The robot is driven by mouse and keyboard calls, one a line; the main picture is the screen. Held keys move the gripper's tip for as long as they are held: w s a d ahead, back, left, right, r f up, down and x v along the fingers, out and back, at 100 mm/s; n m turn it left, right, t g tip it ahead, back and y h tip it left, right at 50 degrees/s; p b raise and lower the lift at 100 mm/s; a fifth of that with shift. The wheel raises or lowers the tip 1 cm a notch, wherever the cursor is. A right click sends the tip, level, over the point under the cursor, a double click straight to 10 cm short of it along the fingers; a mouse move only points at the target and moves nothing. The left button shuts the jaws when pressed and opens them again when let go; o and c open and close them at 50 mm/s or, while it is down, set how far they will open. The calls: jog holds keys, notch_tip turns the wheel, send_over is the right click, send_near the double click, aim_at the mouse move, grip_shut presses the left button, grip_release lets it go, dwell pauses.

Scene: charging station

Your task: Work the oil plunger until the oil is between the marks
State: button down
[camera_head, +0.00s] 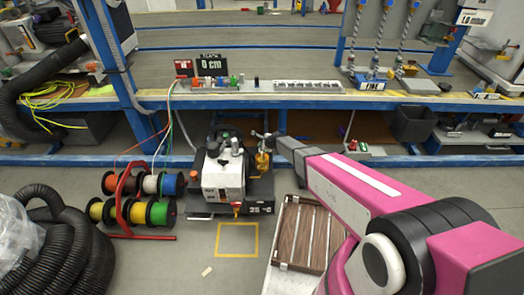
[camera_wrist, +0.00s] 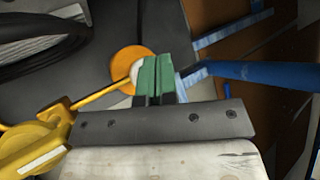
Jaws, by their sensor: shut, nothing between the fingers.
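A white machine (camera_head: 220,178) stands on a dark base on the floor, with a yellow part (camera_head: 262,161) on its right side. My gripper (camera_head: 262,136) reaches in from the right, just above that yellow part. In the wrist view my gripper's green fingertips (camera_wrist: 154,76) are together with nothing between them. Just beyond them is an orange disc (camera_wrist: 130,60) with a pale centre. A yellow rod (camera_wrist: 102,92) runs to it from a yellow body (camera_wrist: 30,148) at lower left. I cannot tell whether the fingertips touch the disc. No oil level or marks are readable.
A blue-framed workbench (camera_head: 300,100) spans behind the machine. A rack of coloured cable spools (camera_head: 140,200) stands left, with a black hose (camera_head: 50,250) beyond. A slatted wooden panel (camera_head: 305,230) lies on the right. A yellow floor square (camera_head: 237,240) is clear.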

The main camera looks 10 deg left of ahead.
jog(key=shift+f, duration=0.1)
jog(key=shift+f, duration=0.3)
jog(key=shift+f, duration=0.95)
dwell(1.1)
jog(key=shift+r, duration=0.1)
jog(key=shift+r, duration=1.25)
jog(key=shift+r, duration=0.15)
jog(key=shift+r, duration=2.4)
